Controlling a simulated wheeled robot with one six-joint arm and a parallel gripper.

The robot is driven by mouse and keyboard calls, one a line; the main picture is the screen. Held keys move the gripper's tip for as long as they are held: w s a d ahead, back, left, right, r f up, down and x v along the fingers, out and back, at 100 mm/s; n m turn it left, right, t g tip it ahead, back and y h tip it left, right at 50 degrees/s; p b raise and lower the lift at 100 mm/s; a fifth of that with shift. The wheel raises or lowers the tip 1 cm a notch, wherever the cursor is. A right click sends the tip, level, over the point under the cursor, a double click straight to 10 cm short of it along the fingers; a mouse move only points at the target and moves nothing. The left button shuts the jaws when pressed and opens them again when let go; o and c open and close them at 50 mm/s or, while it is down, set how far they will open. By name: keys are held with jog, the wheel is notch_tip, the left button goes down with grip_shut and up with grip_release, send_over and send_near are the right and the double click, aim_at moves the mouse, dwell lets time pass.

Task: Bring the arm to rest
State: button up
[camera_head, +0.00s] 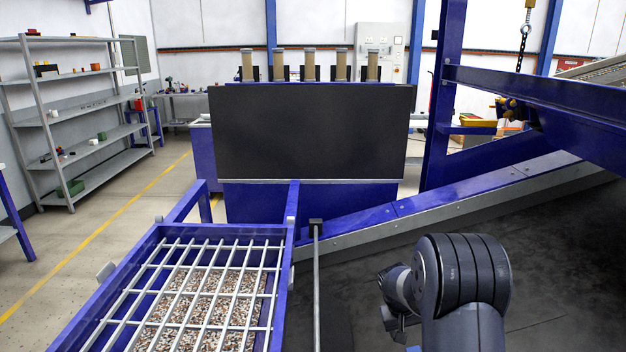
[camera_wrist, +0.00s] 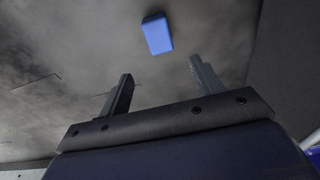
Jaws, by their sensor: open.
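My gripper (camera_wrist: 160,82) is open in the wrist view, with its two dark fingers wide apart and nothing between them. Beyond the fingertips a small blue block (camera_wrist: 157,34) shows against a stained grey surface (camera_wrist: 60,50). I cannot tell how far the block is from the fingers. In the head view my dark arm (camera_head: 460,280) is at the lower right, bent over the dark conveyor belt (camera_head: 560,260). The gripper itself is hidden there.
A blue-framed grate (camera_head: 195,290) over gravel stands at the lower left. A thin grey post (camera_head: 316,280) rises between it and my arm. A blue sloping beam (camera_head: 440,200) and a large black panel (camera_head: 310,130) are ahead. Shelves (camera_head: 80,120) stand at left, beside open floor.

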jog(key=s+a+r+y+p, duration=0.2)
jog(key=s+a+r+p, duration=0.4)
jog(key=r+p, duration=0.3)
jog(key=shift+a+r+p, duration=0.2)
jog(key=shift+a+p, duration=0.15)
jog(key=shift+p, duration=0.4)
jog(key=shift+s, duration=0.1)
